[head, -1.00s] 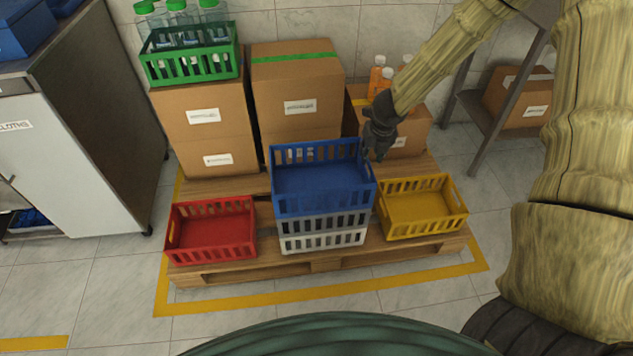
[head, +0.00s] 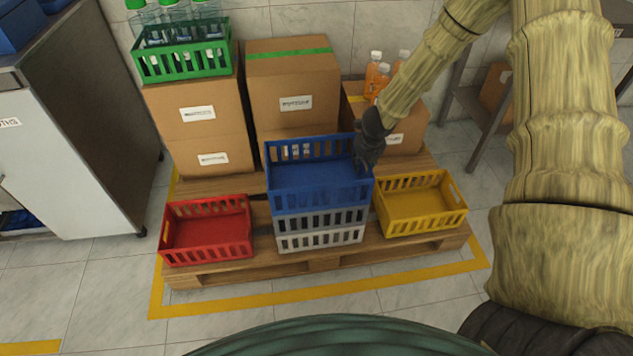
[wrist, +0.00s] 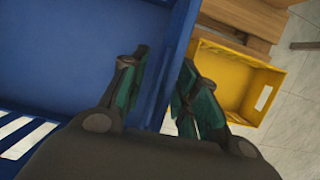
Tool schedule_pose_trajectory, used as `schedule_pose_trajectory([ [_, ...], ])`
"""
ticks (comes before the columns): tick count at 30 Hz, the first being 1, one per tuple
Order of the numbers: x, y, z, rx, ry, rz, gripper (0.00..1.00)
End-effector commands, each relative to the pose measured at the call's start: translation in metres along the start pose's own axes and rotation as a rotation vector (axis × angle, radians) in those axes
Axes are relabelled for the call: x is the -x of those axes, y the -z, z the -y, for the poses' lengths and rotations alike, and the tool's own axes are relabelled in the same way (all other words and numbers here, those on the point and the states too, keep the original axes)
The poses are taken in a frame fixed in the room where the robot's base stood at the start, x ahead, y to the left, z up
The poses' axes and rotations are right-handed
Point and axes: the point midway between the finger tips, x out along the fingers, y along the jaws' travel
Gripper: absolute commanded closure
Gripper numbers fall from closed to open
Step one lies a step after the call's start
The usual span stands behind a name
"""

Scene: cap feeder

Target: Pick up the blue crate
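The blue crate (head: 318,190) is empty and sits on top of a grey-white crate (head: 320,232) at the front middle of the pallet. My gripper (head: 364,163) is at the crate's right wall. In the wrist view my gripper (wrist: 164,75) has one finger inside the blue crate (wrist: 75,60) and the other outside it, over the yellow crate's side. The right wall runs between the fingers, with space showing beside it, so the gripper is open. Whether either finger touches the wall is hard to tell.
A red crate (head: 208,252) stands left and a yellow crate (head: 425,213) stands right on the wooden pallet (head: 250,277). Cardboard boxes (head: 290,105) stand behind, one bearing a green bottle crate (head: 183,62). Orange bottles (head: 375,80) stand behind my gripper.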

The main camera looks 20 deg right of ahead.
Motion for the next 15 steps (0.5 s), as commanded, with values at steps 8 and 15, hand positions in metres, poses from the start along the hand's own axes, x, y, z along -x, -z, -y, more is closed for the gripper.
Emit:
schedule_pose_trajectory([
  [8, -0.0077, 0.0, -0.0001, 0.0, 0.0, 0.0, 0.7],
  [15, -0.0076, 0.0001, -0.0001, 0.0, 0.0, 0.0, 1.0],
])
